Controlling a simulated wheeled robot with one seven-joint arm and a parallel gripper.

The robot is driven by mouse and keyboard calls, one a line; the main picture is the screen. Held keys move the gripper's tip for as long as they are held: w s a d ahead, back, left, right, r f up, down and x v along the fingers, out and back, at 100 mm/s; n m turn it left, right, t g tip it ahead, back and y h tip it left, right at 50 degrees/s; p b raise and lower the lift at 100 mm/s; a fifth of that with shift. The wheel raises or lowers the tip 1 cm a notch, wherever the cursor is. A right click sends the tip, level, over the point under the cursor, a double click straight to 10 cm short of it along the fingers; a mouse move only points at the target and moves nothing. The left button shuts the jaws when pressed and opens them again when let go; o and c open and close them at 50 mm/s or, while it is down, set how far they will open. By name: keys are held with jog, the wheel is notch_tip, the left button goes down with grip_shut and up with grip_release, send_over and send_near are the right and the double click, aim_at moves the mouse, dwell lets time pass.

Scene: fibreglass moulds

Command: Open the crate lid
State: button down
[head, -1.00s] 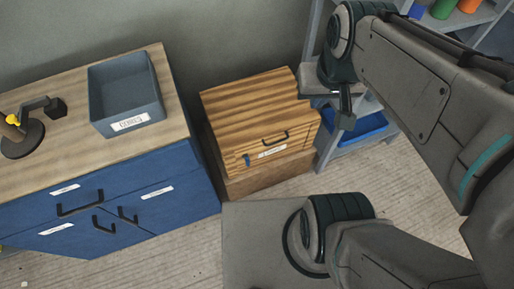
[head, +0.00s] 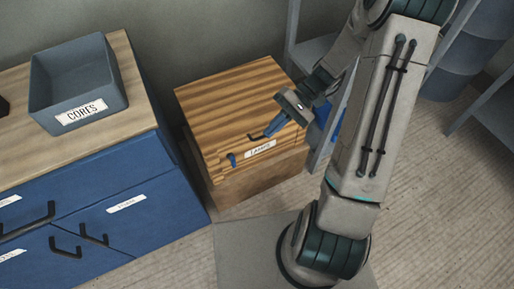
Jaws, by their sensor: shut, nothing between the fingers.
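The wooden crate (head: 240,178) stands on the floor between the blue cabinet and the shelving. Its striped lid (head: 230,97) lies shut on top. A dark handle (head: 255,137) and a white label (head: 261,149) are on the lid's front side. A small blue latch-like piece (head: 232,159) sits left of the label. My gripper (head: 270,132) is shut and empty. It points down and left, with its fingertips close to the right part of the handle; I cannot tell whether they touch it.
A blue cabinet (head: 150,208) with a wooden top stands left of the crate, bearing a grey bin (head: 78,88) labelled CORES. Grey shelving (head: 312,75) stands behind and right, with a blue bin on it, mostly hidden by my arm. Floor in front is partly clear.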

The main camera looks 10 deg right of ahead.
jog(key=w+d+f+m+t+y+b, duration=0.15)
jog(key=f+y+b, duration=0.3)
jog(key=f, duration=0.45)
jog(key=w+f+m+t+y+b, duration=0.3)
jog(key=f+y+b, duration=0.15)
jog(key=f, duration=0.55)
jog(key=m+t+h+b, duration=0.1)
jog(key=m+t+b, duration=0.9)
jog(key=t, duration=0.9)
send_near(250, 136)
jog(key=shift+m, duration=0.85)
jog(key=shift+w+f+p+x, duration=0.1)
jog(key=shift+p+x, duration=0.25)
jog(key=shift+x, duration=0.55)
jog(key=shift+w+f+p+x, duration=0.15)
jog(key=shift+p+x, duration=0.2)
jog(key=shift+x, duration=0.55)
jog(key=shift+w+f+p+x, duration=0.1)
jog(key=shift+p+x, duration=0.25)
jog(key=shift+x, duration=0.5)
